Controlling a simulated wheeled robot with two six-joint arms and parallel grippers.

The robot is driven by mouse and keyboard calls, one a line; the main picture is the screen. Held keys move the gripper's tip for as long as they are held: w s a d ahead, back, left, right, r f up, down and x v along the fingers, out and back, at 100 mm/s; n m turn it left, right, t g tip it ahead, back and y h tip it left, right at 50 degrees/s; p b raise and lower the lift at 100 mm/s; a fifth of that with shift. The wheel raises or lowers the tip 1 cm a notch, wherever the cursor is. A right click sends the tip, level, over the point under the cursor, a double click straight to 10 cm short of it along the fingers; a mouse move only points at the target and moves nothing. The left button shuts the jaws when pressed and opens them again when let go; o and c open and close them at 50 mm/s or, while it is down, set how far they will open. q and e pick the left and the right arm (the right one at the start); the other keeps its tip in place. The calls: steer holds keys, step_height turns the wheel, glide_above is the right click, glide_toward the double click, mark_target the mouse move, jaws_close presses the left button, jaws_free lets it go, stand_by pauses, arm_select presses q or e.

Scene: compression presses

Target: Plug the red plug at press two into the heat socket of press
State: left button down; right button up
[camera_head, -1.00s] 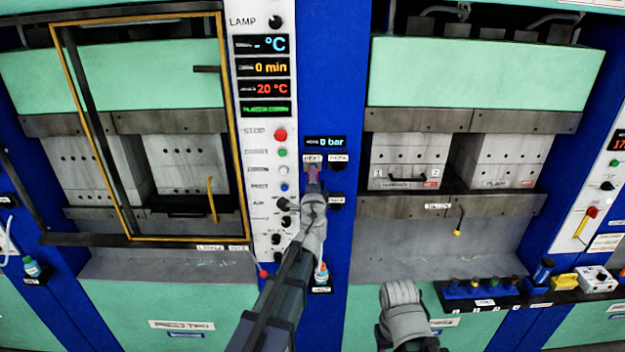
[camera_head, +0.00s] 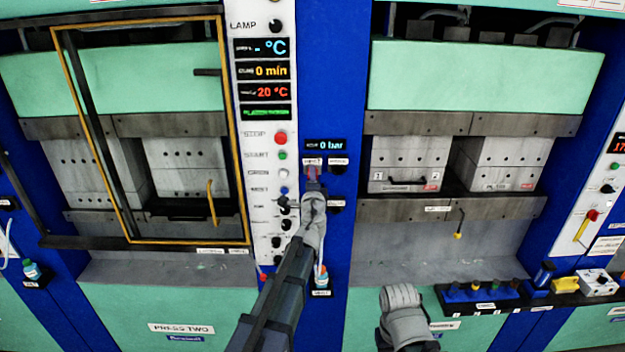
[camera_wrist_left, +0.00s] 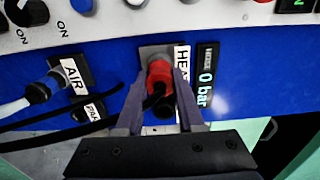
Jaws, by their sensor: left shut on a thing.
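The red plug (camera_wrist_left: 160,72) sits between the fingers of my left gripper (camera_wrist_left: 158,95), which is shut on it. In the wrist view the plug is at the grey plate of the HEAT socket (camera_wrist_left: 153,51), beside the HEAT label. A dark cable trails from the plug to the left. I cannot tell how deep the plug is in the socket. In the head view my left gripper (camera_head: 313,183) is on the blue column right of press two (camera_head: 90,160), under the 0 bar display (camera_head: 325,145). The fingers of my right gripper are not visible.
Press two's control panel (camera_head: 263,200) stands close left of my left arm. A small bottle (camera_head: 322,275) is on a shelf below. A tool rack (camera_head: 480,293) is at lower right.

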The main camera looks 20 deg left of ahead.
arm_select(q)
steer(key=shift+w, duration=0.25)
steer(key=shift+c, duration=2.2)
jaws_free()
steer(key=v, duration=0.7)
steer(key=shift+s, duration=0.4)
